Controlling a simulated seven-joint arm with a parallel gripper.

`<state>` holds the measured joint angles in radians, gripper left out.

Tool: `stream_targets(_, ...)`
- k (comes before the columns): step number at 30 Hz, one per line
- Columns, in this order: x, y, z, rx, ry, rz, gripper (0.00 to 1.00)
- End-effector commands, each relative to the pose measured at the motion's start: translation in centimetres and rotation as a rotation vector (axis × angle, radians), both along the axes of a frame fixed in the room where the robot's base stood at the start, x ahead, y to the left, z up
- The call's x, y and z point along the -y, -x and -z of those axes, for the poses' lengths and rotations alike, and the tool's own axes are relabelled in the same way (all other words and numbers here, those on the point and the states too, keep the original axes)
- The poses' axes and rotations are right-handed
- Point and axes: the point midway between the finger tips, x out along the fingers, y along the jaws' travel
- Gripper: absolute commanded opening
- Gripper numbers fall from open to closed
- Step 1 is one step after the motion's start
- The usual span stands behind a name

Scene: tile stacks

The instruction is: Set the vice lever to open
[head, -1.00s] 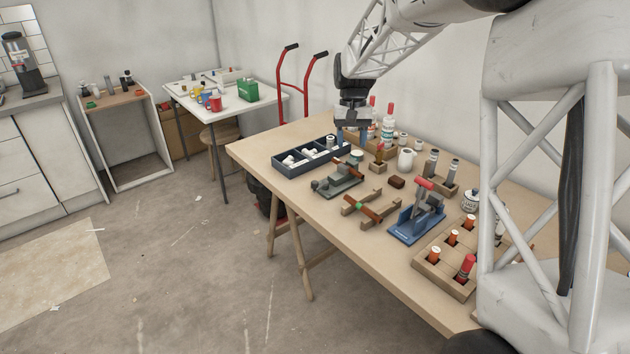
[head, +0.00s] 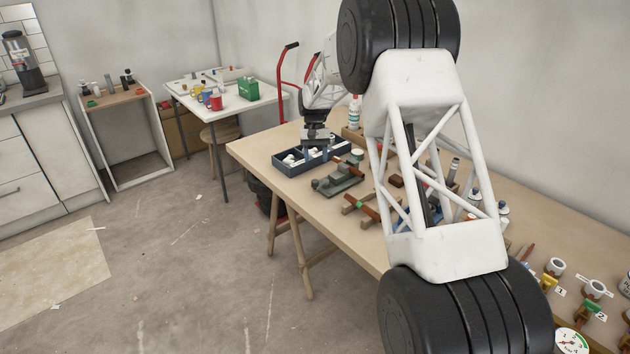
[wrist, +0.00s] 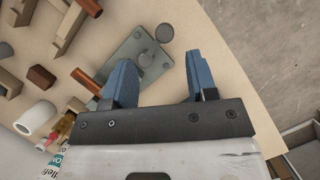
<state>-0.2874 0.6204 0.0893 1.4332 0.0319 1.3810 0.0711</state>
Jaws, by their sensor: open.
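A grey-green vice-like fixture (head: 338,182) sits on the workbench, with a flat base and a round grey knob at its left end. In the wrist view its base plate (wrist: 140,58) and round grey disc (wrist: 165,32) lie just beyond my fingers. A copper-brown bar (wrist: 87,80) reaches to its edge; I cannot tell whether this bar is the lever. My gripper (head: 317,153) is open and empty, pointing down above the bench near the fixture's far side. Its two blue fingers (wrist: 162,78) are apart, and the left one overlaps part of the plate in view.
A dark blue compartment tray (head: 291,170) with white pieces stands beside my gripper. A brown rod (head: 362,207) lies on wooden supports in front of the fixture. A blue clamp-like device is mostly hidden behind my arm. The bench's front left edge is clear.

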Motion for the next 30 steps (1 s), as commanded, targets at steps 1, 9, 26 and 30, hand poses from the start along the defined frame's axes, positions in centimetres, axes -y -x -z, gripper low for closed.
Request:
stream_targets(1, -0.3, -0.3, 0.5, -0.004, 0.001, -0.002, 0.53)
stream_targets(9, -0.7, -0.6, 0.9, -0.009, 0.003, -0.004, 0.53)
stream_targets(26, -0.5, 0.1, 2.6, -0.011, 0.003, -0.004, 0.53)
stream_targets(30, -0.4, 0.7, 4.1, -0.011, 0.003, -0.004, 0.53)
